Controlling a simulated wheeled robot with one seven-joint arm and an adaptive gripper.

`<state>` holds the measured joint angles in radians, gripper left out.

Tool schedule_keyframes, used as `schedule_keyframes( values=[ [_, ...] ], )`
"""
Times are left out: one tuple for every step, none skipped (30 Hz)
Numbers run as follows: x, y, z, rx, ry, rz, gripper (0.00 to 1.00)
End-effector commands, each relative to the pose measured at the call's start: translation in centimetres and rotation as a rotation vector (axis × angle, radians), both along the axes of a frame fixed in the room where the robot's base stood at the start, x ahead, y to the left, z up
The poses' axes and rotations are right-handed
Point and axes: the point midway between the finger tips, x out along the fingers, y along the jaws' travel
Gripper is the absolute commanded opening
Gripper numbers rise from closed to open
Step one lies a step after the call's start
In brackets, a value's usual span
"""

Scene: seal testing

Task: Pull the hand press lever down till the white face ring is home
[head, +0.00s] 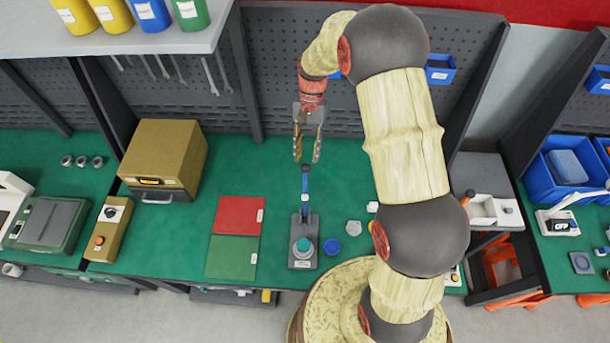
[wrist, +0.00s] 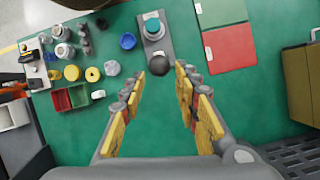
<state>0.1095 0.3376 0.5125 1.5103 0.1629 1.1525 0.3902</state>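The hand press (head: 303,262) stands on the green bench, with a grey base and a round teal part (head: 303,246) at its front. Its blue lever (head: 306,190) stands up at the back and ends in a dark knob (head: 305,169). In the wrist view the knob (wrist: 159,65) appears between the fingertips, beyond them, with the teal part (wrist: 152,26) farther off. My gripper (head: 307,160) is open and empty, pointing down just above the knob, apart from it. I cannot make out the white face ring on the press.
A blue round piece (head: 331,246) and a pale grey piece (head: 353,227) lie right of the press. A red mat (head: 237,215) and green mat (head: 231,257) lie left. A tan box (head: 164,158) stands farther left. Several metal parts and a red-green bin (wrist: 70,97) show in the wrist view.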

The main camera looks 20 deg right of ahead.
Motion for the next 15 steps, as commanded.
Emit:
schedule_keyframes(
  values=[
    [-0.2, 0.1, -0.4, 0.000, 0.005, 0.000, 0.32],
    [-0.4, 0.2, -0.7, 0.001, 0.005, 0.000, 0.32],
    [-0.6, 0.3, -1.2, 0.001, 0.005, 0.000, 0.32],
    [-0.8, 0.3, -1.7, 0.001, 0.005, 0.000, 0.32],
    [-1.0, 0.4, -2.1, 0.001, 0.007, 0.000, 0.32],
    [-1.2, 0.6, -2.7, 0.001, 0.005, 0.000, 0.32],
    [-1.4, 0.7, -3.3, 0.000, 0.006, 0.000, 0.32],
    [-1.6, 0.8, -3.8, 0.001, 0.005, 0.000, 0.32],
    [-1.9, 0.9, -4.5, 0.000, 0.006, 0.001, 0.32],
    [-2.0, 1.0, -5.0, 0.001, 0.004, 0.001, 0.32],
    [-2.2, 1.2, -5.5, 0.000, 0.004, 0.001, 0.32],
    [-2.5, 1.3, -6.3, 0.000, 0.005, 0.002, 0.32],
    [-2.7, 1.4, -6.8, 0.000, 0.005, 0.002, 0.32],
    [-2.9, 1.5, -7.3, 0.001, 0.005, 0.003, 0.32],
    [-3.1, 1.6, -7.9, -0.001, 0.003, 0.003, 0.32]
  ],
)
